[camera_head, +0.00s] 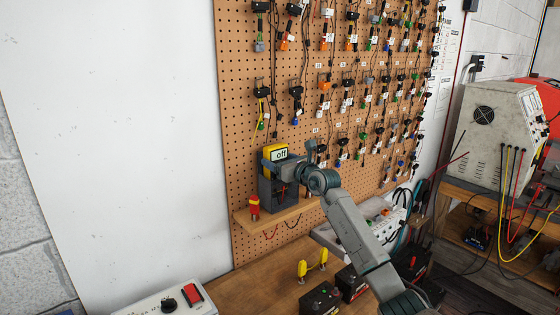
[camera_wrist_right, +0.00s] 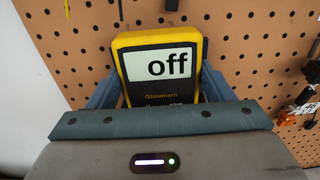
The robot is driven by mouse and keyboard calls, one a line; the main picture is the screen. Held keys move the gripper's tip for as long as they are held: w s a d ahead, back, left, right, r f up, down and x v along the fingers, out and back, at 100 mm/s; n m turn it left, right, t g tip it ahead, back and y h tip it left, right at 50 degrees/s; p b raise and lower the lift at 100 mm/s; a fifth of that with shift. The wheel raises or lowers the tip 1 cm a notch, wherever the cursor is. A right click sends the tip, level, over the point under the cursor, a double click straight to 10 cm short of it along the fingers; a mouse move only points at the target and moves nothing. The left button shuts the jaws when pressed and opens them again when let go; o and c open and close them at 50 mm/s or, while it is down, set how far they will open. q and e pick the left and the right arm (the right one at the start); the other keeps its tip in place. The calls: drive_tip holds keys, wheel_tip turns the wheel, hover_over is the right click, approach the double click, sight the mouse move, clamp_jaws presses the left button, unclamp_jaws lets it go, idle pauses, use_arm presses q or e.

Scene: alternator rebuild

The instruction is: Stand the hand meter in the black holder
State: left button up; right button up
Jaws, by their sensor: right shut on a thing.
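The hand meter (camera_head: 275,151) is yellow with a pale screen reading "off". It is upright at the black holder (camera_head: 265,190), which stands on a small wooden shelf on the pegboard. Only the meter's top shows above the holder and gripper, and I cannot tell whether its base rests inside. My right gripper (camera_head: 289,166) is shut on the meter from the right side. In the right wrist view the meter (camera_wrist_right: 158,66) sits between the two fingers (camera_wrist_right: 157,90); its lower part is hidden by the gripper body. My left gripper is not in view.
A red-and-yellow item (camera_head: 254,207) stands on the shelf (camera_head: 285,219) just left of the holder. Clips and leads hang on the pegboard (camera_head: 238,120) behind. Yellow-topped posts (camera_head: 312,264), black boxes (camera_head: 320,300) and a switch box (camera_head: 170,300) are on the bench below.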

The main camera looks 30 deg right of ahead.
drive_tip(key=shift+f, duration=0.25)
idle(0.3)
drive_tip(key=shift+f+b, duration=0.65)
drive_tip(key=shift+f, duration=0.1)
drive_tip(key=shift+f, duration=0.2)
drive_tip(key=shift+f+b, duration=0.4)
drive_tip(key=shift+f, duration=0.1)
drive_tip(key=o, duration=1.1)
drive_tip(key=shift+c, duration=0.2)
drive_tip(key=shift+s, duration=0.1)
drive_tip(key=shift+f, duration=0.1)
